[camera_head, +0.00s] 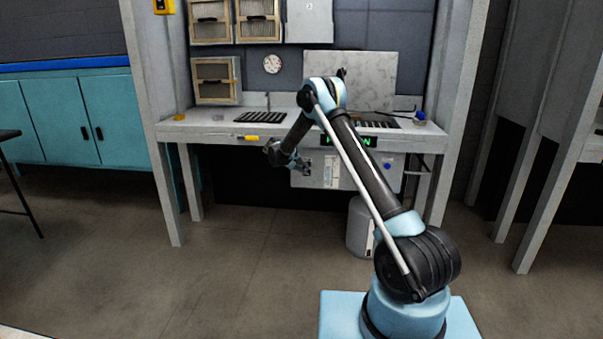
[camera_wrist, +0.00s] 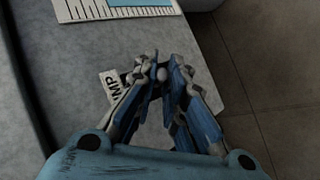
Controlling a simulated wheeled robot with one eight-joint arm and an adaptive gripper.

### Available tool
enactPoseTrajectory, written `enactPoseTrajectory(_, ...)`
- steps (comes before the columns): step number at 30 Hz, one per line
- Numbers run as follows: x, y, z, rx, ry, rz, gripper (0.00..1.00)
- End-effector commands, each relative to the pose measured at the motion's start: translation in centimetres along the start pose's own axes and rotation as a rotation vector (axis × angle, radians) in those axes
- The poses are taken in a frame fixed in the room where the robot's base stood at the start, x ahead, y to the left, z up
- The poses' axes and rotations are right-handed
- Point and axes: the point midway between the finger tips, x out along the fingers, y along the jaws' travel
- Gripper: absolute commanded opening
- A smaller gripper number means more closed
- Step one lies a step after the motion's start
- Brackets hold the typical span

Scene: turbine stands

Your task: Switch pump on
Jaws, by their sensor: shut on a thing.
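The grey control panel (camera_head: 349,184) hangs below the workbench in the head view. In the wrist view, a white label (camera_wrist: 111,86) ending in "MP" sits on the panel, partly hidden by my left finger. My gripper (camera_wrist: 160,76) is at the panel beside this label, its blue and grey fingers closed in on a small pale rounded switch knob (camera_wrist: 162,74). Most of the switch is hidden by the fingers, and I cannot tell its position. In the head view my gripper (camera_head: 302,166) is at the panel's left end.
The workbench (camera_head: 216,126) carries black grates and a marble-look board (camera_head: 368,78). A green-lit display (camera_head: 359,140) sits on its front edge. A blue knob (camera_head: 386,166) is farther right on the panel. A pale cylinder (camera_head: 359,228) stands below. The floor in front is clear.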

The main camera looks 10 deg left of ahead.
Motion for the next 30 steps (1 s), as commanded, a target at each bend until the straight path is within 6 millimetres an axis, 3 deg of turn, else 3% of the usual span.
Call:
enactPoseTrajectory(14,0.11,0.18,-0.09,-0.008,-0.009,-0.01,0.0)
enactPoseTrajectory(15,0.11,0.18,-0.09,-0.008,-0.008,-0.01,0.14)
enactPoseTrajectory(18,0.08,0.15,-0.1,-0.008,-0.008,-0.01,0.32)
enactPoseTrajectory(30,-0.31,0.09,-0.1,-0.009,-0.008,-0.01,0.32)
